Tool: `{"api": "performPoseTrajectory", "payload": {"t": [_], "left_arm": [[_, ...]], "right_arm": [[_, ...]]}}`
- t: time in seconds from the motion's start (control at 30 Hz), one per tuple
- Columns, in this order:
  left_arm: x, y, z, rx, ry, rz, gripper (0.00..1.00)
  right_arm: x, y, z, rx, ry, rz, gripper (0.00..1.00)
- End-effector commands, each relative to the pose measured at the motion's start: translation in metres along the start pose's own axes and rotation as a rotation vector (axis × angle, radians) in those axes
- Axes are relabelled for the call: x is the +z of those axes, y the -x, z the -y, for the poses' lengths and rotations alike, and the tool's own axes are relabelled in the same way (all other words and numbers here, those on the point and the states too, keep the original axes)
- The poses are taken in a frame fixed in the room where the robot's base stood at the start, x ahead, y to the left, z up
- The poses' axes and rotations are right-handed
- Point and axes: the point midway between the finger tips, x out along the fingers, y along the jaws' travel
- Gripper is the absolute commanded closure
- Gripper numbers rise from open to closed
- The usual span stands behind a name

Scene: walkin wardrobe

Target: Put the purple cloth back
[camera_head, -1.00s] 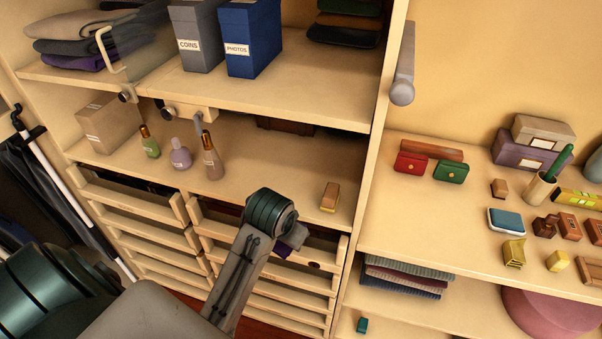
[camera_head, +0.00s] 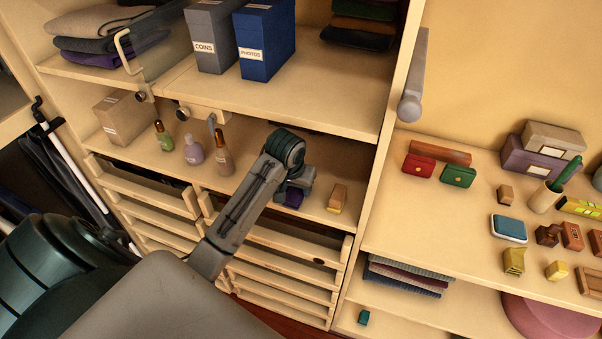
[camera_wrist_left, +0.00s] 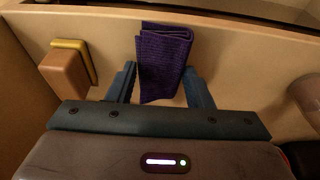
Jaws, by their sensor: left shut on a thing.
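The purple cloth (camera_wrist_left: 164,62) is a folded, ribbed piece held between the two fingers of my left gripper (camera_wrist_left: 162,88) in the left wrist view. In the head view the cloth (camera_head: 290,197) shows as a small purple patch under my left gripper (camera_head: 293,193), which is at the front of the middle shelf (camera_head: 258,190), above the drawers. The gripper is shut on the cloth. Whether the cloth touches the shelf I cannot tell. My right gripper is not in view.
A brush-like wooden block (camera_head: 337,197) stands just right of the gripper; it also shows in the wrist view (camera_wrist_left: 66,72). Three bottles, one a brown bottle (camera_head: 223,155), stand to the left. A drawer (camera_head: 275,235) lies below. An upright panel (camera_head: 385,150) bounds the shelf on the right.

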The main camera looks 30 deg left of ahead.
Motion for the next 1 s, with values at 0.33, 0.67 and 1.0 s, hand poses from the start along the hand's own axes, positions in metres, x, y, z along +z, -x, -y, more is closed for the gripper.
{"api": "performPoseTrajectory", "payload": {"t": [0.33, 0.67, 1.0], "left_arm": [[-0.037, -0.007, 0.001, 0.001, 0.0, 0.001, 0.72], [-0.041, -0.028, 0.001, 0.0, -0.001, 0.0, 0.72], [-0.041, -0.028, 0.001, 0.0, -0.001, 0.0, 0.32]], "right_arm": [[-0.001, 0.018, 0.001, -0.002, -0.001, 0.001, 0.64], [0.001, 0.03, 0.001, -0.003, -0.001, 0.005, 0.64], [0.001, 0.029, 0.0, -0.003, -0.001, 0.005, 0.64]]}}
